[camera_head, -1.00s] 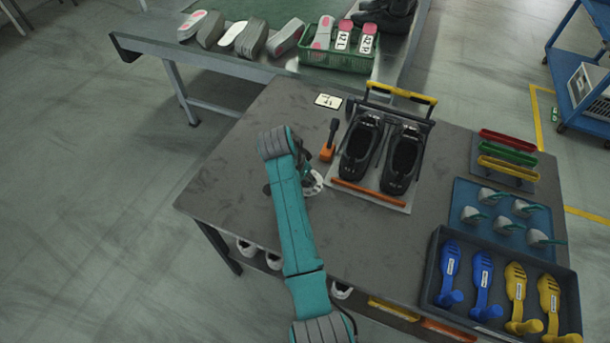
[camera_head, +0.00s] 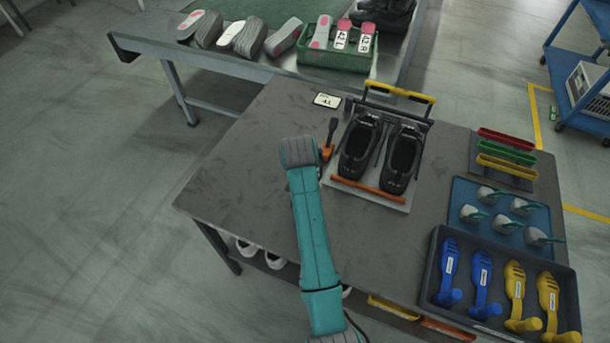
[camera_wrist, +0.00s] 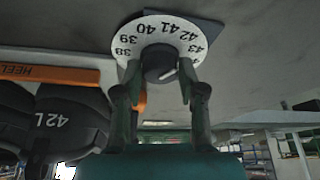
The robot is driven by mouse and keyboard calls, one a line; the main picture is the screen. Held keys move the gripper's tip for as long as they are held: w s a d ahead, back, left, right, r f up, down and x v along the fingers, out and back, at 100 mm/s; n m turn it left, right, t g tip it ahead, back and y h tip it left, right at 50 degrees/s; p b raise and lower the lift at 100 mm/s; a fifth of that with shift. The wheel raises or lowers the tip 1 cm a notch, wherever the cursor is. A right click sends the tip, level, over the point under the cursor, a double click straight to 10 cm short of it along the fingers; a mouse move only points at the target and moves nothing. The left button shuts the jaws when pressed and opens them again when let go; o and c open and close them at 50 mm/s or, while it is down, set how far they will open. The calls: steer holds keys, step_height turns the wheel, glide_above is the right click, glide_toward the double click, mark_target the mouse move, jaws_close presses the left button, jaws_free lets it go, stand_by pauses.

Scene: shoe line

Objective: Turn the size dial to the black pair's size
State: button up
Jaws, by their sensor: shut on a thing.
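My gripper (camera_wrist: 160,76) is shut on the knob, one finger on each side. In the head view my arm hides the dial and gripper. The black pair (camera_head: 359,150) stands in a fixture on the table. In the wrist view a black shoe (camera_wrist: 62,130) carries the label 42 L.
An orange HEEL bar (camera_wrist: 45,74) lies left of the dial. Blue tray (camera_head: 462,200) and dark bin (camera_head: 436,268) fill the table's right. The table's left is clear.

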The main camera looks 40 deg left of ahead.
stand_by(0.4)
steer(key=o, duration=1.1)
steer(key=shift+o, duration=0.2)
steer(key=shift+r, duration=0.1)
steer(key=v, duration=1.1)
steer(key=shift+r, duration=0.4)
steer(key=shift+s, duration=0.15)
steer(key=shift+s, duration=0.1)
